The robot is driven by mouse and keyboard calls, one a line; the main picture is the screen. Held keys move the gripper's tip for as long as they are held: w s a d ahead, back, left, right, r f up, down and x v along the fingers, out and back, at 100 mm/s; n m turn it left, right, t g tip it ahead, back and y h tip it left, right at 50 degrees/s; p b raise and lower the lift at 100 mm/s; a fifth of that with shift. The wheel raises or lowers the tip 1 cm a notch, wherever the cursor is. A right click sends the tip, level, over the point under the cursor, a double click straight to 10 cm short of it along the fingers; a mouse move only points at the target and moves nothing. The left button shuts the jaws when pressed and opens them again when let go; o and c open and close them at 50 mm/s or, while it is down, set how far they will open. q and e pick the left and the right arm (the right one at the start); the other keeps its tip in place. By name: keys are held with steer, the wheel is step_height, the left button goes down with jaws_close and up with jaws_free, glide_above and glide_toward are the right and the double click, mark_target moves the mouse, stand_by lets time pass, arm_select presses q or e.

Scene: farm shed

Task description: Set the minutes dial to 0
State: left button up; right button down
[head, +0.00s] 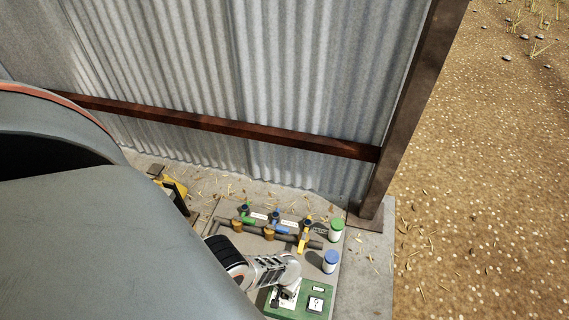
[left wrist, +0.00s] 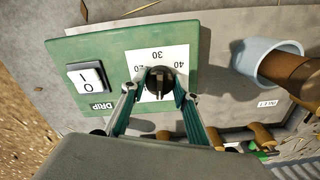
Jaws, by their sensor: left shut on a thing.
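The minutes dial (left wrist: 158,80) is a black knob on a white scale plate (left wrist: 160,54). The numbers 20, 30 and 40 show around its far side; the near part of the scale is hidden by my gripper. I cannot tell surely which number the knob points to. My left gripper (left wrist: 156,91) has its two fingers on either side of the knob, shut on it. In the head view my left gripper (head: 283,296) reaches down to the green panel (head: 326,292), and the dial is mostly covered. My right gripper is not in view.
A white rocker switch (left wrist: 87,78) marked I and O sits beside the dial, above a DRIP label (left wrist: 99,106). Behind the panel are pipes with green, blue and yellow valves (head: 305,235). A green-lidded jar (head: 336,229) and blue-lidded jar (head: 330,261) stand at the right.

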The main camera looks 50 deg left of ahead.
arm_select(q)
steer(key=shift+w+d+n, duration=0.1)
steer(key=shift+d+n, duration=0.1)
steer(key=shift+n, duration=0.4)
steer(key=shift+a, duration=0.1)
steer(key=o, duration=1.1)
steer(key=shift+r, duration=0.2)
